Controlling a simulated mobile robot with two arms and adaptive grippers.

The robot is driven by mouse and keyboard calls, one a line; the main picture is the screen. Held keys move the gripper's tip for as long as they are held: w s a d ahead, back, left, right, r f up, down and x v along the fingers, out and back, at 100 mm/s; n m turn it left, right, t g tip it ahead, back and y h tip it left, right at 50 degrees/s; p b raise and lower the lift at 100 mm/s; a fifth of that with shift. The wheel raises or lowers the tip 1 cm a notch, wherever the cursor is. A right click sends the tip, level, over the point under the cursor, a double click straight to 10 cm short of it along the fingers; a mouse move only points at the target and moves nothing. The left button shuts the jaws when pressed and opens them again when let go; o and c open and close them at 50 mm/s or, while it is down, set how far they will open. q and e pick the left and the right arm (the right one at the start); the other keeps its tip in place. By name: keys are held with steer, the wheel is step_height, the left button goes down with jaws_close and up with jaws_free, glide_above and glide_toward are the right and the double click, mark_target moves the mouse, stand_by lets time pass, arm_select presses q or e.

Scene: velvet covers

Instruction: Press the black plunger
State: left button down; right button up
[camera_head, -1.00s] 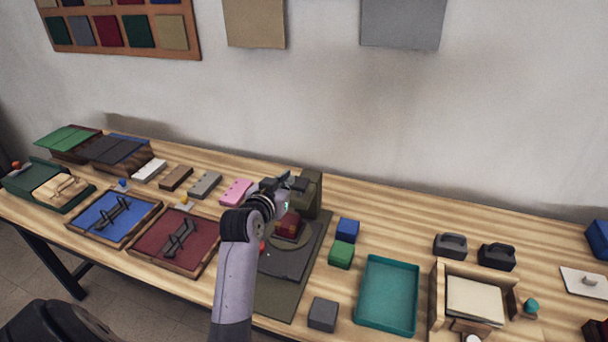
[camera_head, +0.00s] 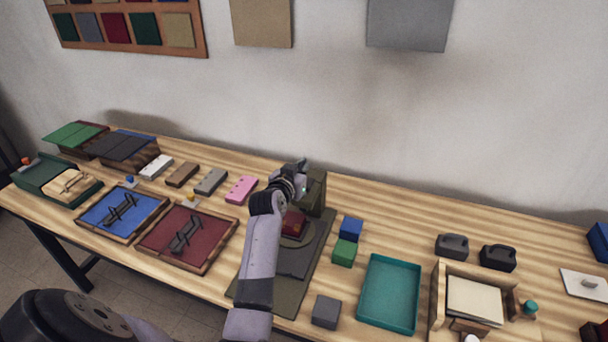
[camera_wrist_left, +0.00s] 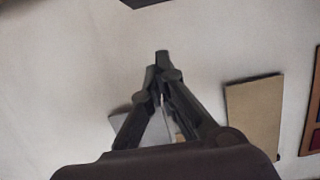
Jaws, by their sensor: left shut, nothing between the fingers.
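An olive-green press (camera_head: 315,192) stands near the back of a dark olive mat, with a dark red block (camera_head: 294,222) at its front. I cannot make out the black plunger clearly; my left gripper and wrist cover the top of the press. My left gripper (camera_head: 302,167) is at the top of the press, shut and empty. Whether it touches is not clear. In the left wrist view its closed fingers (camera_wrist_left: 161,70) point toward the wall, and the press does not show. My right gripper is not in view.
Blue (camera_head: 350,228) and green (camera_head: 344,252) blocks sit right of the mat (camera_head: 289,297), beside a teal tray (camera_head: 389,327). A pink block (camera_head: 241,189) lies left of the press. Blue and dark red framed trays are further left. Bare table lies behind the teal tray.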

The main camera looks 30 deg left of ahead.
arm_select(q)
steer(key=f, duration=0.1)
steer(key=w+f+p, duration=0.1)
steer(key=f, duration=0.1)
steer(key=shift+w+a, duration=0.15)
steer(key=shift+f, duration=0.65)
steer(key=shift+f, duration=0.15)
step_height(320, 180, down, 4)
steer(key=b, duration=0.3)
steer(key=shift+r, duration=0.2)
